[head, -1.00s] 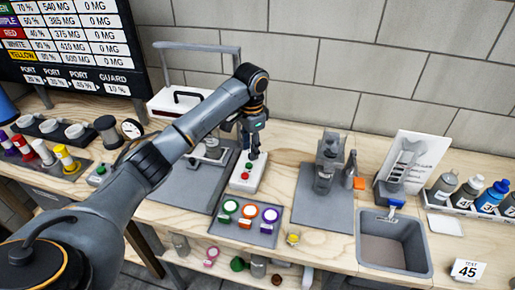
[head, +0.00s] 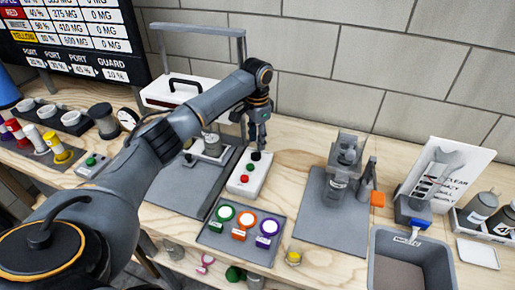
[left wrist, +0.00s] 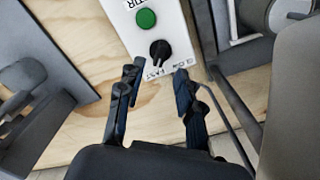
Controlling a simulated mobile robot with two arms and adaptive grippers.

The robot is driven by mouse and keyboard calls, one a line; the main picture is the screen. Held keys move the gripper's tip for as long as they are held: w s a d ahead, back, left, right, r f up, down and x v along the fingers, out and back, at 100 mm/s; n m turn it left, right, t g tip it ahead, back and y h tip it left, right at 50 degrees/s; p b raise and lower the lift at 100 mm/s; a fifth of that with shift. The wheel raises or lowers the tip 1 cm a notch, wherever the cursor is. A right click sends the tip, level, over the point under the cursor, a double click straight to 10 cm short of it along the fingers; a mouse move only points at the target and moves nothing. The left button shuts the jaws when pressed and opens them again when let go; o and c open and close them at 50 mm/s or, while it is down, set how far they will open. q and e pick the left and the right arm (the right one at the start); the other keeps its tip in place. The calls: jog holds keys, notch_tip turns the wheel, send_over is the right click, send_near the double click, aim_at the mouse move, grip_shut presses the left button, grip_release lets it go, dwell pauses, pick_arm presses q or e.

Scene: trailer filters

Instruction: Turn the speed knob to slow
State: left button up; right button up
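A white control box (head: 249,176) stands on the bench, with a red button and a green button along its top. In the head view the left gripper (head: 258,138) hangs over the far end of the box. My right gripper is not in view.
A grey tray with coloured discs (head: 240,235) lies in front of the box. A grey mat with a machine (head: 310,220) is to the right, then a sink (head: 378,275). A grey-based apparatus (head: 181,185) stands close on the left. Bare wood shows behind the box.

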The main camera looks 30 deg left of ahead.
aim_at(257, 152)
pick_arm(q)
notch_tip(257, 152, down, 4)
jog(key=shift+s+r, duration=0.1)
jog(key=shift+f, duration=0.45)
grip_shut()
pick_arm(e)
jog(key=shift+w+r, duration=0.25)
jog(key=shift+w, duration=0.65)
